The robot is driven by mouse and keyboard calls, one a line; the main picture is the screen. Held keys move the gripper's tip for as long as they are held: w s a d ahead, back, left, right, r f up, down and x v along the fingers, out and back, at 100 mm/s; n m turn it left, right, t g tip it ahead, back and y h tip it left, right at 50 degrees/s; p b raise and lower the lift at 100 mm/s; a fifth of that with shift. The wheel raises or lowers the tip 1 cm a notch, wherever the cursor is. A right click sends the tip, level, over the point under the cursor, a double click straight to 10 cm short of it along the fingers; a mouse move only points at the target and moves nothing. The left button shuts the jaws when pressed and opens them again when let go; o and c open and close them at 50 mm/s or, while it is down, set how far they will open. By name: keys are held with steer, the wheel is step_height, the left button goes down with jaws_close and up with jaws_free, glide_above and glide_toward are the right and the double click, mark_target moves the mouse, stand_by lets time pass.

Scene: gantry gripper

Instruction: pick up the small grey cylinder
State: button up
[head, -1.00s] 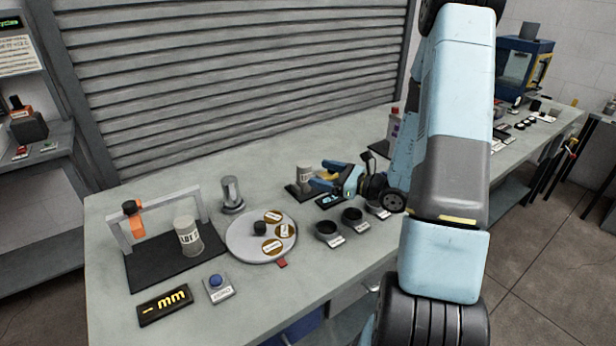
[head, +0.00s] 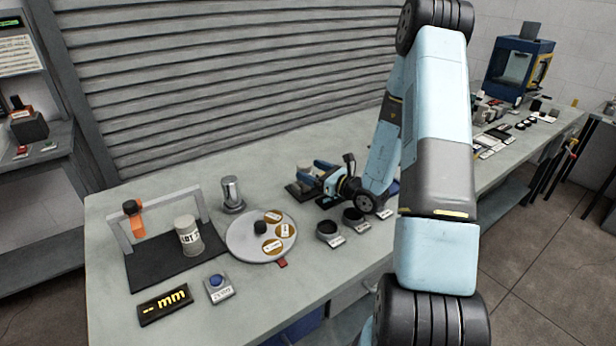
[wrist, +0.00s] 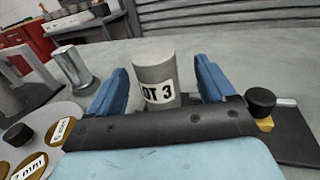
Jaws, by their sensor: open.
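A small grey cylinder with a white "LOT 3" label (wrist: 155,72) stands upright between my gripper's two blue fingers in the wrist view. My gripper (wrist: 160,66) is open, with a finger on each side of it and gaps visible. Its lower part is hidden behind the dark gripper body. In the head view the cylinder (head: 304,171) is mostly hidden behind my gripper (head: 312,174), on a dark pad (head: 292,189). Another light grey cylinder labelled LOT (head: 188,236) stands on the black mat under the small gantry.
A round plate (head: 246,243) with brown discs and a black knob lies left of my gripper. A metal cylinder (head: 231,190) stands behind it. Black cups (head: 328,229) stand in front of my gripper. The gantry frame (head: 160,203) is at the left. The back of the bench is clear.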

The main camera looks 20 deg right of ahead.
mark_target(300, 167)
steer(key=shift+f+x, duration=0.15)
steer(key=shift+x, duration=1.2)
steer(key=shift+f+x, duration=0.15)
steer(key=shift+x, duration=1.2)
steer(key=shift+s, duration=0.1)
steer(key=c, duration=1.4)
